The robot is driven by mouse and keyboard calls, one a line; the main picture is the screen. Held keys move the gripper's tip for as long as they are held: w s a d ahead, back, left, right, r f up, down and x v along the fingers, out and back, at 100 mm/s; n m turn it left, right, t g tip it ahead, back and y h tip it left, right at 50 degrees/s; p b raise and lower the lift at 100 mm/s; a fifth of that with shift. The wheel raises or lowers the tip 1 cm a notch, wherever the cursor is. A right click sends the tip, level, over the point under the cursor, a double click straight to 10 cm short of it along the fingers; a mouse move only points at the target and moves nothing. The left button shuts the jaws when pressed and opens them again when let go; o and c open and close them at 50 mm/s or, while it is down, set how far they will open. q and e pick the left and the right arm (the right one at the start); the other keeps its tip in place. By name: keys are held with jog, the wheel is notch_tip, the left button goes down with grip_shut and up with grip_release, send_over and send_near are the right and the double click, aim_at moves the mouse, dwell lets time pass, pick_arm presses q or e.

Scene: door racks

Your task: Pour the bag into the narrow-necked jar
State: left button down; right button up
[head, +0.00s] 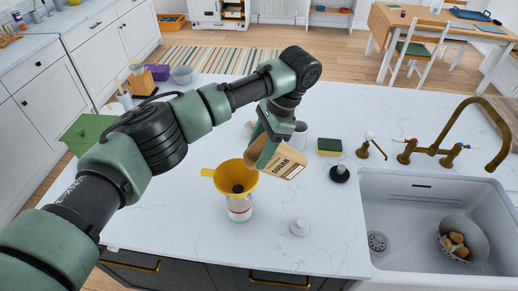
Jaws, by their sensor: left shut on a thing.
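My left gripper (266,136) is shut on a brown paper bag marked sugar (285,166). The bag is tilted, its open end towards the left, just above and right of a yellow funnel (237,174). The funnel sits in the neck of a clear jar (239,207) with a white and red label on the worktop. A dark patch shows at the bottom of the funnel's cone. I cannot tell whether sugar is flowing. My right gripper is not in view.
A white lid-like piece (299,227) lies right of the jar. A black stopper-like object (340,174) and a green-yellow sponge (329,146) are further right. The sink (400,215) holds a colander (457,236), with a brass tap (470,125) behind. The worktop's front edge is close to the jar.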

pick_arm(q)
notch_tip(320, 180, up, 4)
jog(key=shift+r, duration=0.5)
dwell(1.6)
